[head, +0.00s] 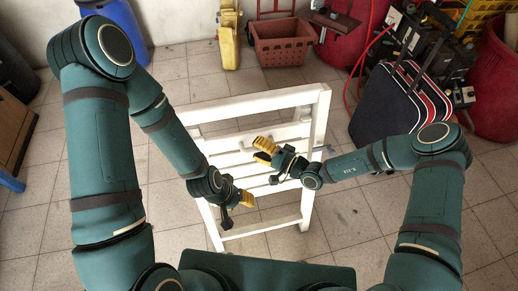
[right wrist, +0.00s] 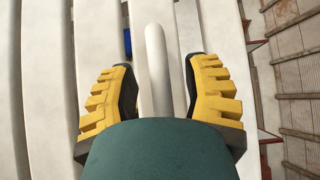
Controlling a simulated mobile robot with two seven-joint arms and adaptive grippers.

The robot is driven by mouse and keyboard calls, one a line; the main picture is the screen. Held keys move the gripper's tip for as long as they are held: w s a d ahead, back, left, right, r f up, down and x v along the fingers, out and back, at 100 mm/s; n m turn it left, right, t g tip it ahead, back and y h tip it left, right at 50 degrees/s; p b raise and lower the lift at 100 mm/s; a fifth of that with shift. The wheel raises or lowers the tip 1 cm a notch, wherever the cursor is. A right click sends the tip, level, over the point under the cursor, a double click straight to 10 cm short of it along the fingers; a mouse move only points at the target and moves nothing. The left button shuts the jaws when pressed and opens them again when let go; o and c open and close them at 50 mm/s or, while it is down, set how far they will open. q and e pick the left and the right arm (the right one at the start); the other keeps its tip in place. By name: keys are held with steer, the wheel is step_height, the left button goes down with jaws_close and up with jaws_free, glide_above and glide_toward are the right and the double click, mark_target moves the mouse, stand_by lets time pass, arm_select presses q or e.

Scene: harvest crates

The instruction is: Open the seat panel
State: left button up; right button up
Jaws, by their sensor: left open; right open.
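A white slatted frame like a folding chair (head: 318,115) stands in front of me, with its slatted seat panel (head: 232,158) in the middle. My right gripper (head: 262,150) is open over the slats. In the right wrist view, a rounded white bar (right wrist: 155,60) lies between its two yellow ridged fingers, with a gap to each; the near end of the bar is hidden by my gripper body. My left gripper (head: 238,207) is open and empty over the lower left part of the frame, below and left of my right gripper.
Behind the frame stand a brown crate (head: 283,43) and a yellow container (head: 229,35). A blue barrel (head: 125,20) is at the back left. Tiled floor lies around the frame.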

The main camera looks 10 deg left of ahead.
jaws_close()
steer(key=shift+s, duration=0.1)
stand_by(0.3)
